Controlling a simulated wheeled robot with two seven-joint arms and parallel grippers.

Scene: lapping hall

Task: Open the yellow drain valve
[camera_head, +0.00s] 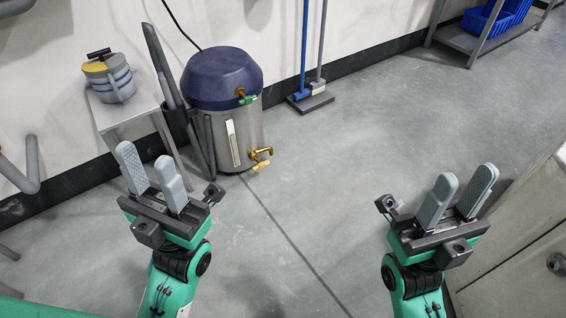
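A metal tank (229,136) with a dark blue domed lid (221,76) stands on the floor near the wall. Low on its right side is a brass tap with a small yellow handle, the yellow drain valve (262,165). A second brass fitting with a green handle (248,100) sits higher up. My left gripper (145,175) is open and empty, in front of the tank and to the left of the valve in the picture. My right gripper (464,190) is open and empty, well to the right of the tank. Neither touches anything.
A small table (139,114) with a striped container stands left of the tank, with a dark bin (178,124) between. Brooms (309,100) lean on the wall. Blue crates (490,18) sit on a shelf at upper right. A cabinet (520,262) is at right. The middle floor is clear.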

